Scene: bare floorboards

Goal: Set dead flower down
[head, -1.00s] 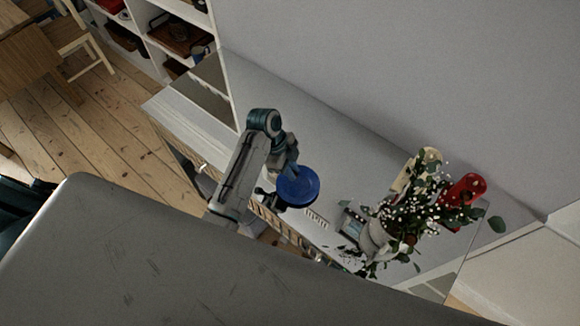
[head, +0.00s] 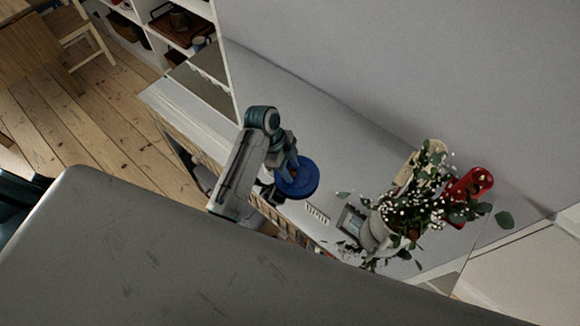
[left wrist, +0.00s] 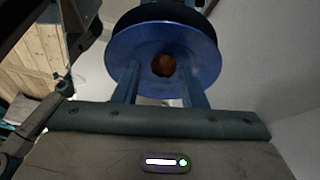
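My left gripper (head: 283,178) is at a round blue spool-like thing (head: 302,180) over the light-topped cabinet. In the left wrist view the blue thing (left wrist: 195,52) has a wide flange and a brown-orange middle. One finger stands on each side of its centre, and the gripper appears shut on it. I cannot tell whether its underside touches the surface. A bunch of green leaves and small white blossoms (head: 410,205) stands in a pale vase (head: 374,234) to the right. I cannot make out a dead flower for certain. My right gripper is out of view.
A red vase-like object (head: 476,181) and a cream object (head: 410,168) stand beside the bunch. A framed picture (head: 350,221) is near the pale vase. The cabinet top (head: 300,125) behind the gripper is clear. A wall rises behind; open shelves (head: 185,30) are at upper left.

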